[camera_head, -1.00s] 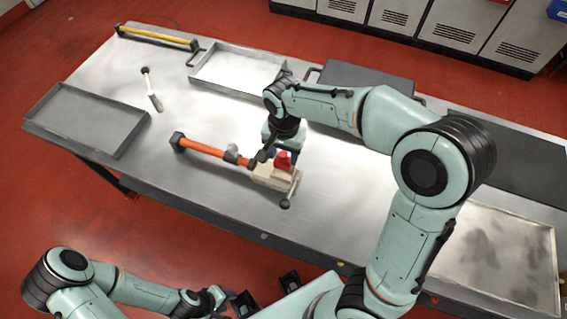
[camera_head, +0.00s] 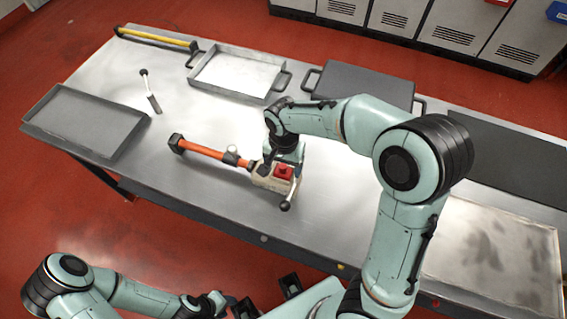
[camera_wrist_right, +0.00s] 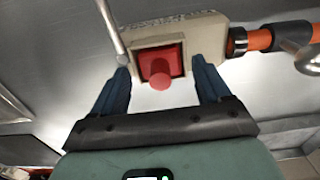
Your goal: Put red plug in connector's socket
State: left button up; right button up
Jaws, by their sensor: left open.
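The red plug (camera_head: 284,172) sits in the socket of the beige connector (camera_head: 262,181). The right wrist view shows the plug's red square body (camera_wrist_right: 160,66) within the connector's face (camera_wrist_right: 185,38), its round knob facing the camera. An orange cable (camera_head: 205,151) leaves the connector to the left. My right gripper (camera_head: 287,158) is just behind the plug; in the wrist view its blue fingers (camera_wrist_right: 161,72) stand apart on either side of the plug, with gaps. My left gripper (camera_head: 229,299) is open in front of the table, low in the head view, partly seen.
A metal rod with a round end (camera_head: 286,205) stands beside the connector. Grey trays lie at left (camera_head: 85,122) and back (camera_head: 236,72); a dark case (camera_head: 365,84) is behind my right arm. A white-handled tool (camera_head: 154,103) lies at left. The table's front middle is clear.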

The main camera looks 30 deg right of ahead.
aim_at(284, 165)
jog(key=shift+r, duration=0.1)
jog(key=shift+r, duration=0.25)
pick_arm(q)
jog(key=shift+w+r+p, duration=0.35)
jog(key=shift+r+p, duration=0.15)
jog(key=shift+r, duration=0.1)
jog(key=shift+w+r+p, duration=0.35)
jog(key=shift+r+p, duration=0.1)
jog(key=shift+r, duration=0.1)
pick_arm(e)
notch_tip(284, 165, up, 12)
jog(key=shift+f, duration=0.15)
pick_arm(q)
jog(key=shift+s, duration=0.1)
pick_arm(e)
jog(key=shift+f, duration=0.1)
